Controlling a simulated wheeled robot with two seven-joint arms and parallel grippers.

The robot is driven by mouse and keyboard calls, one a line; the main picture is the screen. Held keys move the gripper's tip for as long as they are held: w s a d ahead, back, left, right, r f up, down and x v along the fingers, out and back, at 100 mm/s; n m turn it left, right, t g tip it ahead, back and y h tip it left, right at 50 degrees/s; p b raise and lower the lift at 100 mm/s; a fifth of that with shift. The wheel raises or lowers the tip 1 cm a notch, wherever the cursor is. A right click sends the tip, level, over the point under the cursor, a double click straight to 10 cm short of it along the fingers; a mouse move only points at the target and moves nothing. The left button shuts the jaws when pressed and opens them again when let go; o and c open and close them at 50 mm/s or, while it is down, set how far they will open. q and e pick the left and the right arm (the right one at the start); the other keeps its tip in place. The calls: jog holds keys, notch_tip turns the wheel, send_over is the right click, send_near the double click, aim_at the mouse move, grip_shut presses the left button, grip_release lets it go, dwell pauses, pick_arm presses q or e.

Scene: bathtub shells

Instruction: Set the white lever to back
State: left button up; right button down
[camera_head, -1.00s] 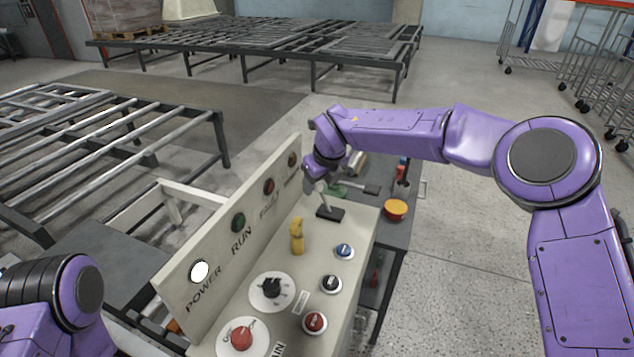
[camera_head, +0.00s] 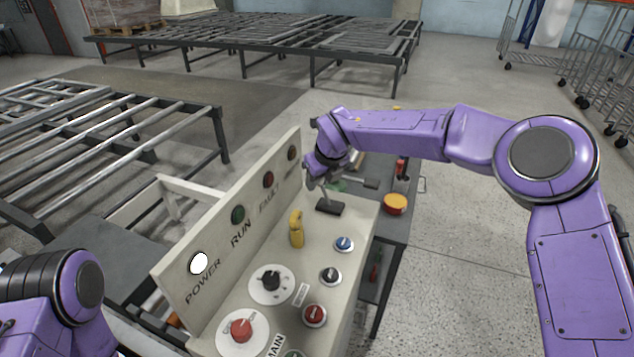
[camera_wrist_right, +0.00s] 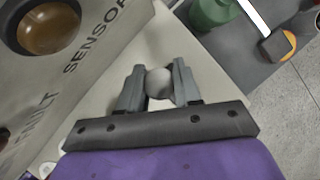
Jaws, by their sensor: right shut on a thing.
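The white lever (camera_head: 325,195) stands on a black slotted base (camera_head: 331,207) near the far end of the cream control panel (camera_head: 330,235). My right gripper (camera_head: 318,184) is at the top of the lever, and its jaws partly hide it in the head view. In the right wrist view, the lever's round pale knob (camera_wrist_right: 158,82) sits between the two grey fingers of my right gripper (camera_wrist_right: 158,86), which are shut on it. The lever leans slightly in the head view. My left gripper is out of view; only part of my left arm shows.
The upright board with the lit white POWER lamp (camera_head: 199,263) rises left of the lever. A yellow switch (camera_head: 297,230), a blue button (camera_head: 344,244) and dials lie nearer.

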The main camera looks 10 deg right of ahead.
jog(key=s+d+t+y+b, duration=0.1)
jog(key=b, duration=0.3)
jog(key=s+d+t+y+b, duration=0.1)
jog(key=d+y+b, duration=0.1)
jog(key=b, duration=0.3)
jog(key=s+d+m+t+y+b, duration=0.1)
jog(key=t+y+b, duration=0.1)
jog(key=b, duration=0.3)
jog(key=shift+d+f, duration=0.2)
jog(key=shift+d, duration=0.05)
jog(key=shift+s+d+r+t+y+b, duration=0.15)
jog(key=shift+s+d+t+y+b, duration=0.1)
jog(key=shift+d+t+y+b, duration=0.5)
jog(key=shift+s+a+g+b, duration=0.1)
jog(key=shift+a+g+b, duration=0.15)
jog(key=shift+g+b, duration=0.1)
jog(key=shift+d, duration=0.1)
jog(key=shift+s+d, duration=0.1)
jog(key=shift+s, duration=0.05)
jog(key=c, duration=0.8)
grip_release()
jog(key=shift+d, duration=0.1)
